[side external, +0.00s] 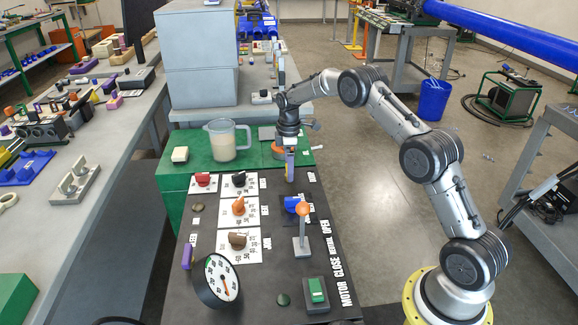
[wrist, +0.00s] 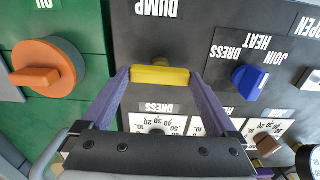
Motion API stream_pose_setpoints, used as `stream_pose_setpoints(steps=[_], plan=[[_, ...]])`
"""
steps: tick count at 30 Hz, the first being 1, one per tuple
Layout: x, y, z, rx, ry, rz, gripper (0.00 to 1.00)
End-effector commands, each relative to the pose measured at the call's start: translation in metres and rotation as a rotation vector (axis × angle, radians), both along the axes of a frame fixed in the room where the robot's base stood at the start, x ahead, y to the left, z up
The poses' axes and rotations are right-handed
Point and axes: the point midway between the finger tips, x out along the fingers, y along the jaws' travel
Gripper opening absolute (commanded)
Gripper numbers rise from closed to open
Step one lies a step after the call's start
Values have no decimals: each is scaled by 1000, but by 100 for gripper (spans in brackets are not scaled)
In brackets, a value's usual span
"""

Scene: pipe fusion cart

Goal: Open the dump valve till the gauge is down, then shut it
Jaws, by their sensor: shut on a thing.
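The dump valve's yellow handle (wrist: 160,75) lies crosswise between the purple fingers of my gripper (wrist: 159,78) in the wrist view, under the upside-down DUMP label (wrist: 157,8). My gripper is shut on the handle, with one finger at each end. In the side external view my gripper (side external: 290,177) points down at the far end of the black panel, and the handle is hidden there. The round gauge (side external: 220,279) stands at the panel's near left; its white dial carries a reddish needle pointing toward the lower right, but the value is too small to read.
An orange knob (wrist: 48,64) on the green top is left of my gripper in the wrist view. A blue knob (wrist: 251,82) is to its right. An orange-tipped lever (side external: 302,225) rises from the panel. A clear jug (side external: 226,140) stands on the green top.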

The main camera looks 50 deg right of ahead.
Motion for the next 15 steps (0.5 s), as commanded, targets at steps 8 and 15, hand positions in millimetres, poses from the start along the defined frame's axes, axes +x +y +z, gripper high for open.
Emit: stream_pose_setpoints(steps=[8,15], plan=[[1,0,3,-1,-5,33,38],[1,0,3,-1,-6,35,38]])
